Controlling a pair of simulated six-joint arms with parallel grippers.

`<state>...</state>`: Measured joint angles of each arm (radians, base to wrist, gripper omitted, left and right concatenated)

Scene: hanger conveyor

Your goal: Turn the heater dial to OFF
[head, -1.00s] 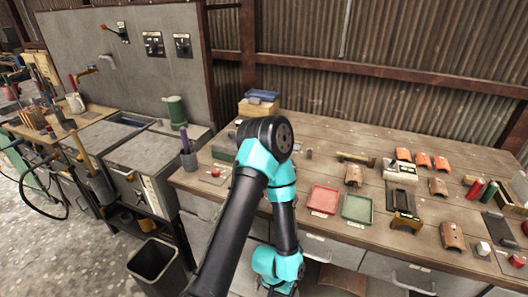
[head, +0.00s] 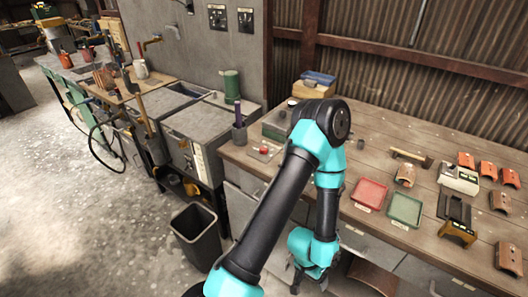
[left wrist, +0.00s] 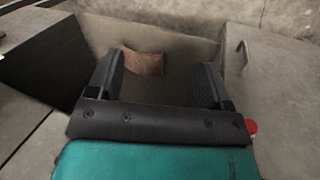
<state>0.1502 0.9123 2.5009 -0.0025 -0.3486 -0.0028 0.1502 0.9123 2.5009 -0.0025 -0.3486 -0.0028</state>
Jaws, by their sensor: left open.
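Two dark dial or switch plates are on the grey wall panel at the top of the head view, one on the left (head: 217,17) and one on the right (head: 246,19). Their markings are too small to read, and I cannot tell which is the heater dial or where it points. My left gripper (head: 310,276) hangs low at the bench's front edge, far from both plates. In the left wrist view its two fingers (left wrist: 157,82) are apart with nothing held. A brown curved piece (left wrist: 143,62) shows beyond them. My right gripper is not in view.
The wooden bench (head: 385,133) carries a red tray (head: 370,194), a green tray (head: 405,208), and several curved tiles. A red button (head: 264,150) sits near its left end. A black bin (head: 196,236) stands on the floor. The floor at left (head: 60,220) is clear.

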